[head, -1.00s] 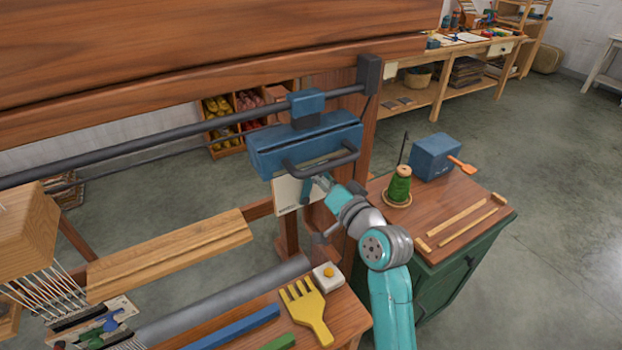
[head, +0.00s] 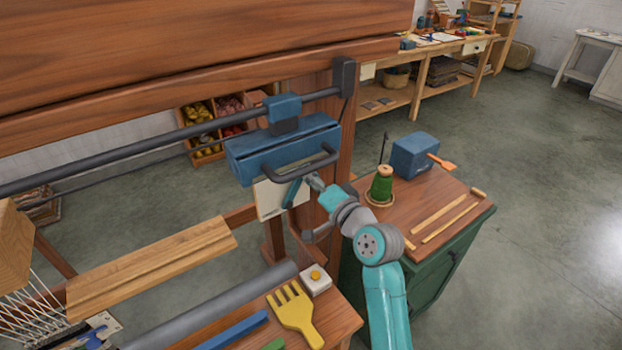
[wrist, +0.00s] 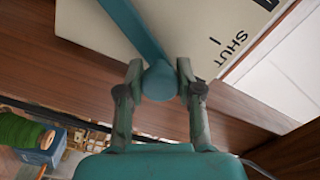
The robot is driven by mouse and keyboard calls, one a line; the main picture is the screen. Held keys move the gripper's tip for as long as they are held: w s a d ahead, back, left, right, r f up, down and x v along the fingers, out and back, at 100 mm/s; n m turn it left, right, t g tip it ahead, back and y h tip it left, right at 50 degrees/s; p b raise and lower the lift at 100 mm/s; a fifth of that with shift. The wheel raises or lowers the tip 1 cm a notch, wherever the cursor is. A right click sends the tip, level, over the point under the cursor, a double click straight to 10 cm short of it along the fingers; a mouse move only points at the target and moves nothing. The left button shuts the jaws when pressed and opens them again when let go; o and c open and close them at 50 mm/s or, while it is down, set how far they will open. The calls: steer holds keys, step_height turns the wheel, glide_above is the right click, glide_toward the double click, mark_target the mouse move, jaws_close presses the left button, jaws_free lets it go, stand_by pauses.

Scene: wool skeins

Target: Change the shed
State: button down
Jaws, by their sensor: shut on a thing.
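My gripper (wrist: 160,72) is shut on the round end of a teal lever (wrist: 135,28) in the wrist view. The lever runs up and left across a pale plate (wrist: 90,25) marked "SHUT", with a short black line beside the word. The word lies to the right of the lever. In the head view my gripper (head: 308,182) is at the teal lever (head: 292,192), in front of the pale plate (head: 267,204) on the loom's right post (head: 342,125). The plate's other markings are too small or hidden to read.
A blue box with a dark handle (head: 270,152) hangs just above my gripper. A green cabinet (head: 462,227) with a green spool (head: 381,185) and a blue block (head: 417,156) stands to the right. A yellow comb (head: 297,314) lies on the bench in front.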

steer(key=c, duration=0.7)
jaws_free()
steer(key=v, duration=1.2)
steer(key=shift+f, duration=0.1)
